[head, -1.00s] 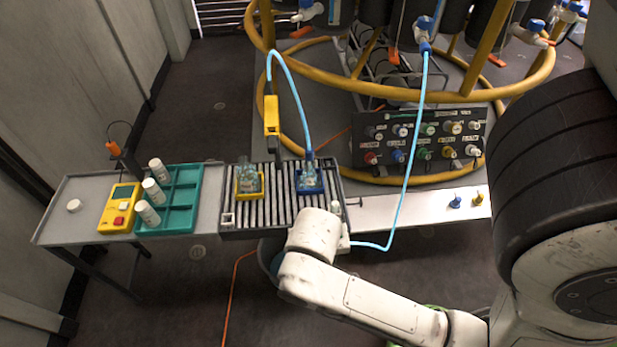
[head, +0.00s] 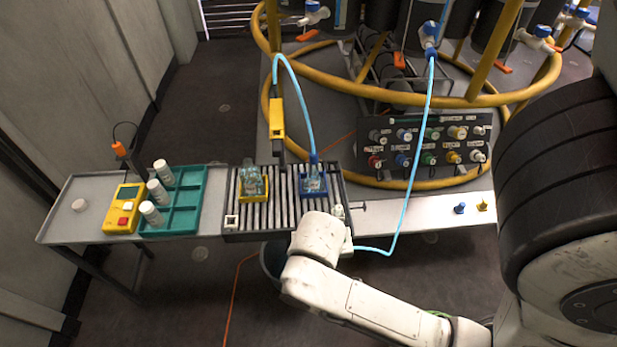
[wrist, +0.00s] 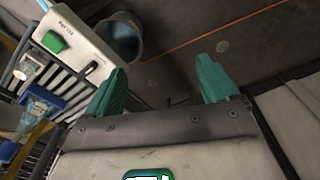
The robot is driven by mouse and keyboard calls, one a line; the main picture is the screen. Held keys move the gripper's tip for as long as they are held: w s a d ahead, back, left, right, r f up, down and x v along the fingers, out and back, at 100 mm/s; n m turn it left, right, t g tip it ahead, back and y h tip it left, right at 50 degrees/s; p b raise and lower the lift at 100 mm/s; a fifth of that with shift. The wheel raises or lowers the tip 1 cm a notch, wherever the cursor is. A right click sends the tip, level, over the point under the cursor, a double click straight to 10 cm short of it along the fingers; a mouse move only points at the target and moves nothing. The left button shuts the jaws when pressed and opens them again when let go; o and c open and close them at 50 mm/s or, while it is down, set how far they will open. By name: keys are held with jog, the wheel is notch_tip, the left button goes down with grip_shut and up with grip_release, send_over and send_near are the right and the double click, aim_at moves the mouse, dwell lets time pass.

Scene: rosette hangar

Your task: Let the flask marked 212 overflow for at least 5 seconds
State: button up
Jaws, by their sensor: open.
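Two clear flasks stand on a slatted drain grate (head: 232,222). One flask (head: 252,180) sits in a yellow holder, the other (head: 314,180) in a blue holder. A light-blue tube (head: 305,108) arches down to the blue-holder flask. I cannot read 212 on either; overflow cannot be made out. The wrist view shows the blue holder (wrist: 43,98) at the left. My gripper (wrist: 160,68) is open and empty, its teal fingers apart over the dark floor, beside a white box with a green button (wrist: 53,42). In the head view my arm hides the gripper.
A dark bucket (wrist: 122,38) stands below the grate. A teal rack (head: 185,212) with white bottles and a yellow meter (head: 123,208) stand left. A knob panel (head: 425,145) and yellow ring frame are behind. A second blue tube (head: 413,180) hangs near my arm.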

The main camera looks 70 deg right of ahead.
grip_shut()
dwell(0.8)
dwell(0.8)
